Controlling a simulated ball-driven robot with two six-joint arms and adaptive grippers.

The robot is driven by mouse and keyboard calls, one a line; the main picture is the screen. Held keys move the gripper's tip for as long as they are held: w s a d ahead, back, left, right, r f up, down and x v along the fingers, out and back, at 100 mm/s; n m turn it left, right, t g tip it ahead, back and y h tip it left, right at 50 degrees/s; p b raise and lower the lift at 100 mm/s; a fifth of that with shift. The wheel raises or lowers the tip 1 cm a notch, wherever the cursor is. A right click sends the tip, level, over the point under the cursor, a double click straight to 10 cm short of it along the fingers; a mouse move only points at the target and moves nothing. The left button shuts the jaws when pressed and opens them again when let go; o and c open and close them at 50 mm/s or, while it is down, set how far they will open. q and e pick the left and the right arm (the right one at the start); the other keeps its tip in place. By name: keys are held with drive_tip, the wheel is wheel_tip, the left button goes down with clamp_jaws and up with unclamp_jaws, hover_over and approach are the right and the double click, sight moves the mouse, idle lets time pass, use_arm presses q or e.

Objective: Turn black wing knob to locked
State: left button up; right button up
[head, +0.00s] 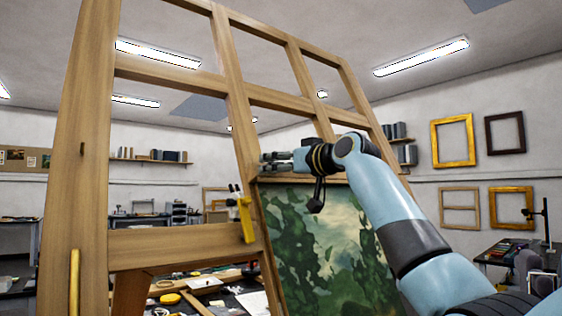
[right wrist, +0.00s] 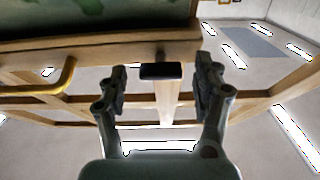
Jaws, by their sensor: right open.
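The black wing knob (right wrist: 161,71) shows in the right wrist view as a short dark bar, lying crosswise on a wooden beam just past the fingertips. My right gripper (head: 267,162) is open, with one finger on each side of the knob in that view. I cannot tell whether either finger touches it. In the head view the gripper points left at the top edge of the painting (head: 318,235), and I cannot make out the knob there. My left gripper is not in view.
A tall wooden easel frame (head: 85,150) stands in front of me, its bars around the gripper. A yellow fitting (head: 246,220) is on its middle post, and a yellow bent bar (right wrist: 58,80) shows in the wrist view. A cluttered table (head: 205,290) lies behind.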

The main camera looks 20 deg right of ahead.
drive_tip(key=c, duration=1.2)
drive_tip(key=shift+o, duration=0.2)
